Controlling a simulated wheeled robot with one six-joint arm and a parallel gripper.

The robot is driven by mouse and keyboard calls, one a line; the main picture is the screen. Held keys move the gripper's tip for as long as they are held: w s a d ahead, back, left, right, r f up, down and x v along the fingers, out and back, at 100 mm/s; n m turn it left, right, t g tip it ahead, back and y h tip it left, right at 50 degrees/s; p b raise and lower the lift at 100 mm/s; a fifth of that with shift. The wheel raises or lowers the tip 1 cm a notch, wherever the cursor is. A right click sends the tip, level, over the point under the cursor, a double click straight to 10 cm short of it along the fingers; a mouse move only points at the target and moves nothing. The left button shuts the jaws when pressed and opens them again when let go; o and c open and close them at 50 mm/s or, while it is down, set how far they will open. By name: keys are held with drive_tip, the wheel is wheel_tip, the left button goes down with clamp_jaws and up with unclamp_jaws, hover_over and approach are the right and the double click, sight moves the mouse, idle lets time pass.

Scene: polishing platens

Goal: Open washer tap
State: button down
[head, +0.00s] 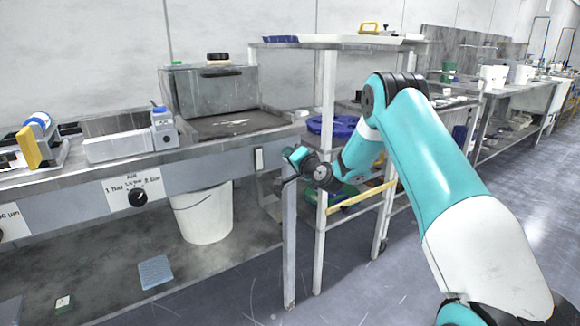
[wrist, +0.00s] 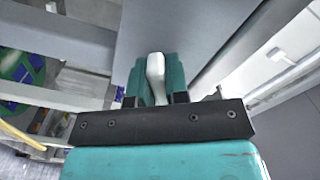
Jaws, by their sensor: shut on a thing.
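My gripper (wrist: 156,84) shows in the wrist view with its two teal fingers closed on a narrow white handle (wrist: 155,66), which looks like the washer tap's lever. The handle stands between the fingertips, in front of a flat grey panel (wrist: 165,28). In the head view my gripper (head: 280,184) is at the right end of the grey bench, beside its corner leg. The handle cannot be made out there. Whether the tap is open or shut cannot be told.
A white bucket (head: 204,215) stands beneath. A metal rack (head: 327,130) with a blue coiled item (head: 333,126) is close on the right. Open floor lies in front.

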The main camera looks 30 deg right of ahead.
drive_tip(key=n+b, duration=0.4)
drive_tip(key=b, duration=0.1)
drive_tip(key=n+b, duration=0.2)
drive_tip(key=b, duration=0.1)
drive_tip(key=shift+f, duration=0.35)
drive_tip(key=n+b, duration=0.2)
drive_tip(key=shift+n, duration=0.3)
drive_tip(key=shift+r+n+b, duration=0.25)
drive_tip(key=shift+n+b, duration=0.45)
drive_tip(key=shift+b, duration=0.4)
drive_tip(key=c, duration=1.1)
unclamp_jaws()
drive_tip(key=shift+r, duration=0.1)
drive_tip(key=shift+s, duration=0.15)
drive_tip(key=s, duration=0.5)
drive_tip(key=s+b, duration=0.1)
drive_tip(key=s, duration=0.5)
drive_tip(key=s+b, duration=0.1)
drive_tip(key=s, duration=0.5)
drive_tip(key=shift+s+d, duration=0.1)
drive_tip(key=shift+d, duration=0.2)
